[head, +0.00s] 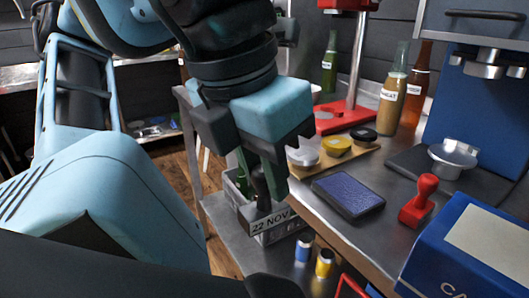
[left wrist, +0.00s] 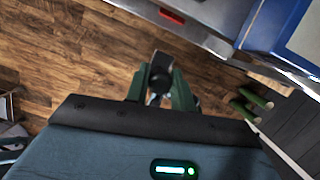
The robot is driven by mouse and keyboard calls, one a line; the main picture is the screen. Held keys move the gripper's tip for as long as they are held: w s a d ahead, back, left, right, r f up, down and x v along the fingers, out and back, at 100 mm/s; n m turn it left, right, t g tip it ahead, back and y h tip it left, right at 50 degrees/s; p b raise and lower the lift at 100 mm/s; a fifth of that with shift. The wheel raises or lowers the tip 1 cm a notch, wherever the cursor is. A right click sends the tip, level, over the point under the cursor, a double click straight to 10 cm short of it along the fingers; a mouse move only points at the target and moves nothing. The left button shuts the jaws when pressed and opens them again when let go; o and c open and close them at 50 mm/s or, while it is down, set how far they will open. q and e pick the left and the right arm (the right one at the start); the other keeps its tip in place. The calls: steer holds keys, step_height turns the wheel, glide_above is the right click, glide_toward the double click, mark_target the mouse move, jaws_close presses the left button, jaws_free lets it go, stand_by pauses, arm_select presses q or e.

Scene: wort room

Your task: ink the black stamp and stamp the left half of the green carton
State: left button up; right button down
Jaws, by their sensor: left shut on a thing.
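My left gripper (head: 268,180) is shut on the black stamp (head: 262,190), holding it upright by its handle. The stamp's wide block, reading "22 NOV", hangs below the fingers, left of the counter edge. In the left wrist view the gripper (left wrist: 161,92) shows from behind, with the dark stamp (left wrist: 160,78) between its fingers. The ink pad (head: 348,195), dark-framed with a blue-violet surface, lies open on the counter, right of the stamp and apart from it. I cannot make out a green carton in either view. My right gripper is not in view.
A red stamp (head: 418,202) stands right of the pad, near a blue box (head: 452,262). Behind the pad are a wooden board with jars (head: 368,153), a red press base (head: 340,120) and bottles (head: 390,92). A grey crate (head: 232,190) and small cans (head: 324,263) sit lower down.

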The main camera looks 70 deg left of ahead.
arm_select(q)
steer(key=w+r, duration=0.1)
steer(key=w, duration=0.1)
steer(key=w+a+r+p, duration=0.1)
steer(key=w, duration=0.2)
steer(key=w+r+p, duration=0.1)
steer(key=w, duration=0.2)
steer(key=shift+w+a+r, duration=0.1)
steer(key=shift+a+r, duration=0.1)
steer(key=shift+a, duration=0.2)
steer(key=w+a, duration=0.1)
steer(key=w, duration=0.1)
steer(key=w+a+p, duration=0.1)
steer(key=w, duration=0.2)
steer(key=w+a+p, duration=0.1)
steer(key=w, duration=0.2)
steer(key=shift+w+a, duration=0.15)
steer(key=shift+a, duration=0.25)
step_height(320, 180, down, 5)
steer(key=b, duration=0.3)
steer(key=shift+f, duration=0.1)
steer(key=shift+f+b, duration=0.35)
steer(key=shift+f, duration=0.15)
